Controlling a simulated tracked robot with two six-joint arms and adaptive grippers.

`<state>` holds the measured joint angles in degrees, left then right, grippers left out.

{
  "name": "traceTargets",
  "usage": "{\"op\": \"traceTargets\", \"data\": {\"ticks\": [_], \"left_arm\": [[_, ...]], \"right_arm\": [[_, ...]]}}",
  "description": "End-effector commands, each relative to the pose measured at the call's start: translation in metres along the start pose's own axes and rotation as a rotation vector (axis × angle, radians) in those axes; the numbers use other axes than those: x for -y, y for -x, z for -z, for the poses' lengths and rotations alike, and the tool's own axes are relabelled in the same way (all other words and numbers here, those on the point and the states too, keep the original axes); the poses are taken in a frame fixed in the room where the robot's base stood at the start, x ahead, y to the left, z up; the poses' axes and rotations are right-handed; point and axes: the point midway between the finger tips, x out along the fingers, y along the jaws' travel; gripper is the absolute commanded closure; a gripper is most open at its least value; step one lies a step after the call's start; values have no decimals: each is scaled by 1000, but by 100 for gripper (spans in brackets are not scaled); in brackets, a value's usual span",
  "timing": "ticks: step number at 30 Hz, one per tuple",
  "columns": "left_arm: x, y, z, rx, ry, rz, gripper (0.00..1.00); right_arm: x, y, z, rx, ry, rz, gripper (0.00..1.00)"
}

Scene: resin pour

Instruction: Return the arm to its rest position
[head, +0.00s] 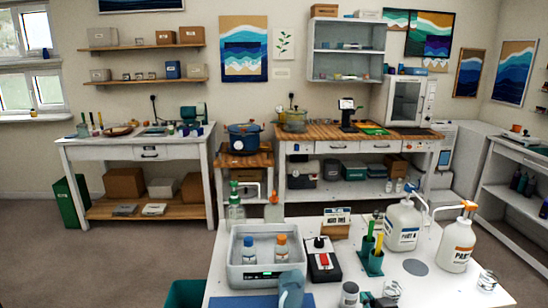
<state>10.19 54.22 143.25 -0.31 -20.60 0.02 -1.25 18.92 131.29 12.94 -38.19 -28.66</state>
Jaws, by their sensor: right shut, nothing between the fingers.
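My right gripper (378,299) shows only in part at the bottom edge of the head view, low over the front of the white table (440,285). It is shut and empty. It is close to a small grey cup (349,294) on its left; whether they touch I cannot tell. The rest of my right arm is hardly seen. My left gripper is not in view.
On the table stand a grey bath (238,273) holding two bottles, a blue jug (290,290), a black device with a red switch (322,262), a green holder (370,262), white pump jugs (402,226) (457,244) and a metal tin (487,281). The table's right front is mostly clear.

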Motion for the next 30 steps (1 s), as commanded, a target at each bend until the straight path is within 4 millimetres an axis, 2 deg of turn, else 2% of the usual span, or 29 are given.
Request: {"op": "traceTargets", "data": {"ticks": [1,3,5,10,14,17,18,20,21,24,27,30], "left_arm": [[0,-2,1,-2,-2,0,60],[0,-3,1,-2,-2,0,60],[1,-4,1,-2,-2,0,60],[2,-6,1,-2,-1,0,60],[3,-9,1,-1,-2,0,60],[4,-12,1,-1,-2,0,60],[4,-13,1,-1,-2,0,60],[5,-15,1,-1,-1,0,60],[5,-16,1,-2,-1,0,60],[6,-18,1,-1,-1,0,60],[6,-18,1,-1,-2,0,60],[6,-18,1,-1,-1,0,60]], "right_arm": [[3,-7,-14,26,2,4,100],[8,-14,-29,56,6,11,100],[10,-19,-43,85,8,15,100],[13,-28,-94,182,16,27,100],[17,-30,-148,292,14,50,100],[23,-25,-201,403,-2,78,100],[28,-20,-228,464,-17,94,100],[35,-8,-270,563,-46,120,100],[41,3,-298,633,-71,138,100],[58,36,-356,803,-142,181,100],[74,70,-394,949,-213,213,100],[88,100,-412,1061,-283,227,100]]}}
